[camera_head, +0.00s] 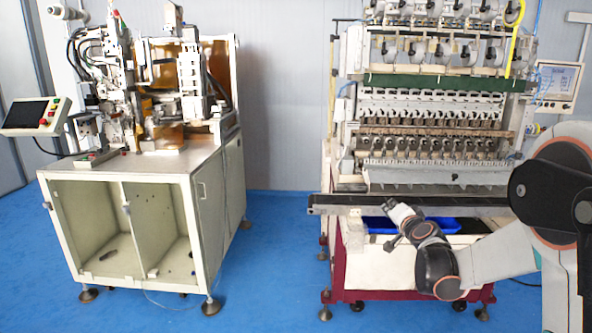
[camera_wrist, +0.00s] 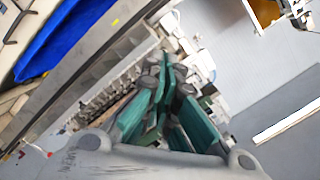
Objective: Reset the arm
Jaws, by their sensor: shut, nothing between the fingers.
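My arm reaches in from the right in the head view, and my gripper (camera_head: 395,212) is at its end, in front of the coil winder (camera_head: 435,130) near its front rail. In the wrist view my gripper (camera_wrist: 168,70) shows green fingers brought together at the tips, with nothing between them. The fingers are shut and empty. The winder's row of spindles shows behind the fingers in the wrist view.
A blue tray (camera_head: 440,225) sits under the winder's front rail (camera_head: 335,205), close to my gripper. A second machine on a white cabinet (camera_head: 130,190) stands at the left. Blue floor (camera_head: 275,255) lies clear between the two machines. A control screen (camera_head: 558,80) is at the right.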

